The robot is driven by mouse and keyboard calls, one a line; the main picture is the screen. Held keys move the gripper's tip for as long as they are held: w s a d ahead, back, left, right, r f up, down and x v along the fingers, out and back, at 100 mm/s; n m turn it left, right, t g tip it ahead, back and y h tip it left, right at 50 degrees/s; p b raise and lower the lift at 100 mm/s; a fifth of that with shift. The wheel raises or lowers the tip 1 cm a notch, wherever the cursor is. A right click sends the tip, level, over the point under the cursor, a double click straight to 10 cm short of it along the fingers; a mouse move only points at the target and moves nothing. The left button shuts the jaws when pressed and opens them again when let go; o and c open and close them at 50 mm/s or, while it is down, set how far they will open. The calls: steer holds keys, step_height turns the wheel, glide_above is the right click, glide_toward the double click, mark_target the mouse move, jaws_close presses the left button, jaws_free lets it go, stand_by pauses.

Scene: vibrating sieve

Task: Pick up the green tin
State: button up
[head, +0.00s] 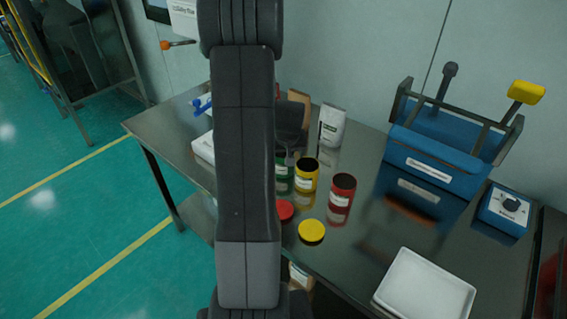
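The green tin (283,174) stands upright on the dark metal table, just right of my arm, which hides part of it. It is left of the open yellow tin (306,176). My gripper (288,156) shows only in part as dark shapes to the right of my arm, at the top of the green tin. My arm hides the rest of it. I cannot tell whether its fingers touch the tin or how far apart they are.
A red tin (341,190) stands right of the yellow one. A red lid (285,210) and a yellow lid (312,231) lie in front. A white pouch (332,127) stands behind. The blue sieve machine (435,155), control box (505,208) and white tray (424,287) are on the right.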

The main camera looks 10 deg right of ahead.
steer(key=shift+p+x, duration=0.4)
steer(key=shift+x, duration=1.7)
steer(key=shift+s, duration=0.1)
steer(key=shift+c, duration=0.4)
steer(key=c, duration=1)
